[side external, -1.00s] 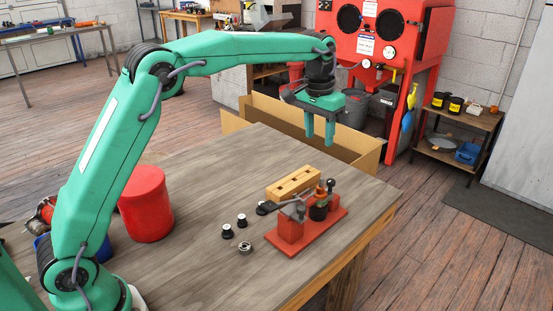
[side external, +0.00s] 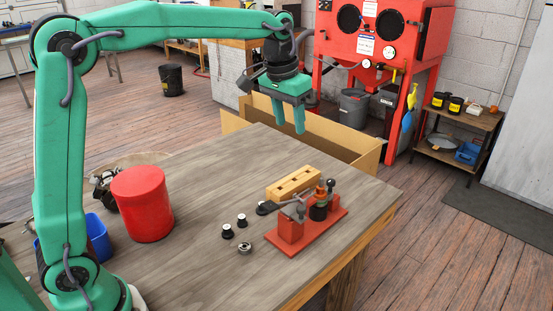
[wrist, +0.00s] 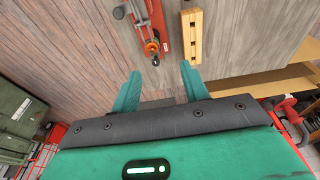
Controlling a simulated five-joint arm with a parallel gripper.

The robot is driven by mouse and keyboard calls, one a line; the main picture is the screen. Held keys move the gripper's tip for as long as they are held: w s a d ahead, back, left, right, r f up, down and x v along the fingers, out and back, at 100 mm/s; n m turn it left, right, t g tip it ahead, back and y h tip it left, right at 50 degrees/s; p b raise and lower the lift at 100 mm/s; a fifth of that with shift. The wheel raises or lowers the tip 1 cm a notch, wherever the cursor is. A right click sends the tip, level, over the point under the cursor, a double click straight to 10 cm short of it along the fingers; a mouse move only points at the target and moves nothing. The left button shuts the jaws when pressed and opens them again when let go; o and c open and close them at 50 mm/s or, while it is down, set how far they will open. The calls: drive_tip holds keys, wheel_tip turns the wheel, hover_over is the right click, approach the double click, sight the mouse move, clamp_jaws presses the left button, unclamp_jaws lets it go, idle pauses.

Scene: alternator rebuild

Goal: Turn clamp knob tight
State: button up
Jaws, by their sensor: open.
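A red clamp fixture (side external: 291,230) stands on the wooden bench near its right edge, with a grey metal clamp arm and an orange part on top. A small black knob (side external: 331,183) stands upright at its right end. In the wrist view the fixture (wrist: 160,12) is at the top centre, with the knob (wrist: 155,61) at its near end. My gripper (side external: 290,127) is open and empty, raised above the bench's far side, behind and above the fixture. In the wrist view its two green fingers (wrist: 160,72) are spread apart, touching nothing.
A tan wooden block (side external: 294,184) with holes lies just behind the fixture. Small black-and-white parts (side external: 228,231) and a metal ring (side external: 245,248) lie left of it. A red canister (side external: 143,204) and a blue bin (side external: 98,237) stand at left.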

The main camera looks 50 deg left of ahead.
drive_tip(key=s+a+r+t, duration=0.1)
drive_tip(key=s, duration=0.6)
drive_tip(key=shift+r, duration=0.25)
drive_tip(key=shift+s+a, duration=0.15)
